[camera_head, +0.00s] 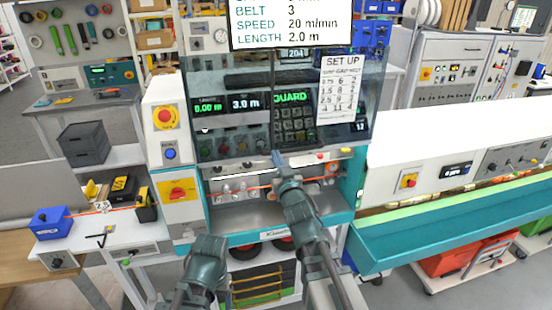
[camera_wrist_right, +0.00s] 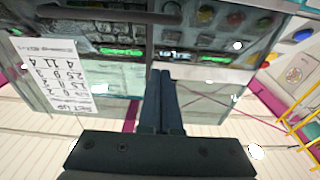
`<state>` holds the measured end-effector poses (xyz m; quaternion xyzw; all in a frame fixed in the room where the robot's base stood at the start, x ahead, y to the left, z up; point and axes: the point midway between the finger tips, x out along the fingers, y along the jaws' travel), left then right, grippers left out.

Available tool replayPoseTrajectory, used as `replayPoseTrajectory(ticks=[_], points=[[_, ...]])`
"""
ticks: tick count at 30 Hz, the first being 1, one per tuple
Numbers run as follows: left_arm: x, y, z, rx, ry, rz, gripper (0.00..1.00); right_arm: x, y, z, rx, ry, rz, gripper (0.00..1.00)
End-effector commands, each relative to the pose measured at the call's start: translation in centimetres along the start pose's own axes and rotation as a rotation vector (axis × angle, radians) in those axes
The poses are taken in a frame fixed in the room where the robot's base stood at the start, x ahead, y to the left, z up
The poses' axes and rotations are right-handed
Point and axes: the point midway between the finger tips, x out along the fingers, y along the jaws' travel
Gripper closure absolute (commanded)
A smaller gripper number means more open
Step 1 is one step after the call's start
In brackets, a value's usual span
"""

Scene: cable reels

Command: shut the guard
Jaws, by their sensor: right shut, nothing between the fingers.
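The guard (camera_head: 232,142) is a clear, tinted panel across the front of the machine, over the displays and keypad. A white SET UP sheet (camera_head: 340,88) is on its right side; the sheet shows upside down in the right wrist view (camera_wrist_right: 57,75). Green letters reading GUARD (camera_head: 290,97) show on a screen behind the panel. My right gripper (camera_head: 277,155) is shut and empty, its tips at the panel's lower edge; I cannot tell if they touch. Its shut fingers also show in the right wrist view (camera_wrist_right: 161,75). My left gripper is not visible, only part of its arm.
Below the panel are several knobs and an orange cable (camera_head: 258,186) above a grey trough. A red emergency button (camera_head: 166,117) is on the left post. A white bench with a blue box (camera_head: 51,222) stands at left. A teal-edged conveyor (camera_head: 450,228) runs right.

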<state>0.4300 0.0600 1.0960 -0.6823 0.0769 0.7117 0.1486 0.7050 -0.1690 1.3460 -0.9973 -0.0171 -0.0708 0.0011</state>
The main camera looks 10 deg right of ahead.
Motion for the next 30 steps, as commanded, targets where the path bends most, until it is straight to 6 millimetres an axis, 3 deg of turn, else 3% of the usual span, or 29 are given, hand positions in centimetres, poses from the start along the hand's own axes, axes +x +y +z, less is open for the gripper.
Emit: replayPoseTrajectory(ticks=[14,16,21,30], points=[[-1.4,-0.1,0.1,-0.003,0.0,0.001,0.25,9.4,0.0,-0.1,0.001,-0.001,0.0,1.0],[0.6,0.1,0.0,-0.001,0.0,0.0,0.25,8.1,0.0,1.8,0.0,-0.001,0.0,1.0],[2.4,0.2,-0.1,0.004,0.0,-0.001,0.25,7.4,0.0,3.5,0.0,-0.001,0.0,1.0],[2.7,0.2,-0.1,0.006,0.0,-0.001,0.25,7.2,0.0,3.8,0.0,-0.001,0.0,1.0]])
